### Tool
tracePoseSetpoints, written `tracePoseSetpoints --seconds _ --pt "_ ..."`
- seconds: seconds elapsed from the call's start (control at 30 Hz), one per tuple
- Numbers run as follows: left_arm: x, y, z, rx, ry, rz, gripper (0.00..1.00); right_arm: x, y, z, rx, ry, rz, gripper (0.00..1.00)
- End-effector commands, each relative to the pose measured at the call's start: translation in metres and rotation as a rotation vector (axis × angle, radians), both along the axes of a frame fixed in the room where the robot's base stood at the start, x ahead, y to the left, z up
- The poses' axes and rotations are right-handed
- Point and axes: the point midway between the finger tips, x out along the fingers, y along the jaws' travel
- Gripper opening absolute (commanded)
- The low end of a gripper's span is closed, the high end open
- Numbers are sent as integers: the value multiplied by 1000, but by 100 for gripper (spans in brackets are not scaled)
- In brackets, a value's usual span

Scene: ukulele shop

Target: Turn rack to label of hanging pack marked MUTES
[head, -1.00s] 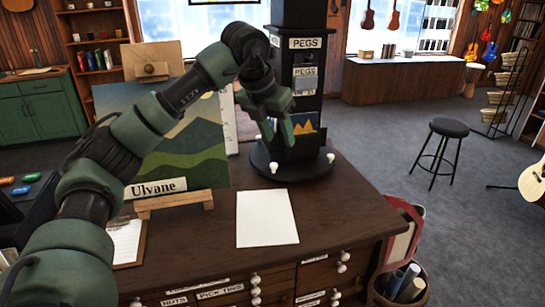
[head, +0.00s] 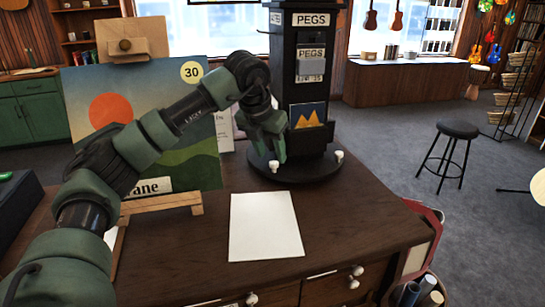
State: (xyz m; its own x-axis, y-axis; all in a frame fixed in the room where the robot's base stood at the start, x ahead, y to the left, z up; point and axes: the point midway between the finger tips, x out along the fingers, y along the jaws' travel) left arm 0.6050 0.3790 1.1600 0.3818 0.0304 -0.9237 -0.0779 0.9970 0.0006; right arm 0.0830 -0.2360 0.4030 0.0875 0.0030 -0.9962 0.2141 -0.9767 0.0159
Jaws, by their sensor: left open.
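The rack (head: 290,95) is a black square tower on a round black base (head: 315,172) on the wooden counter. Its front face bears a PEGS sign (head: 311,19) and a hanging pack (head: 310,65) labelled PEGS, with smaller print I cannot read. No MUTES label shows; the left face is seen edge-on and its label is unreadable. White knobs stand on the base rim, one at front left (head: 274,166) and one at right (head: 339,155). My left gripper (head: 279,155) is open, its fingers pointing down just above the front left knob. My right gripper is out of view.
A landscape painting (head: 120,105) on a small wooden easel stands left of the rack, close under my left arm. A blank white sheet (head: 265,225) lies in front. A black stool (head: 457,130) stands on the floor at right.

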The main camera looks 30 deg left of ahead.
Motion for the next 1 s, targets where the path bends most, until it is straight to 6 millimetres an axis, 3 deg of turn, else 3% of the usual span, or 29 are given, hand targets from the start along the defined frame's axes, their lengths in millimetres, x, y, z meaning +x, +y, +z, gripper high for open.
tracePoseSetpoints --seconds 0.23,0.53,0.57,0.7,1.0 --pt "10 1 -25 0 1 0 44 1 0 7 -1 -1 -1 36" --pt "12 1 -28 0 -1 0 44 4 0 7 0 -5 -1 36" --pt "12 1 -28 0 -1 0 39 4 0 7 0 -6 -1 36" --pt "11 1 -28 0 -1 0 0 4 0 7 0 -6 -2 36" --pt "12 1 -28 0 -1 1 0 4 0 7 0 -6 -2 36"
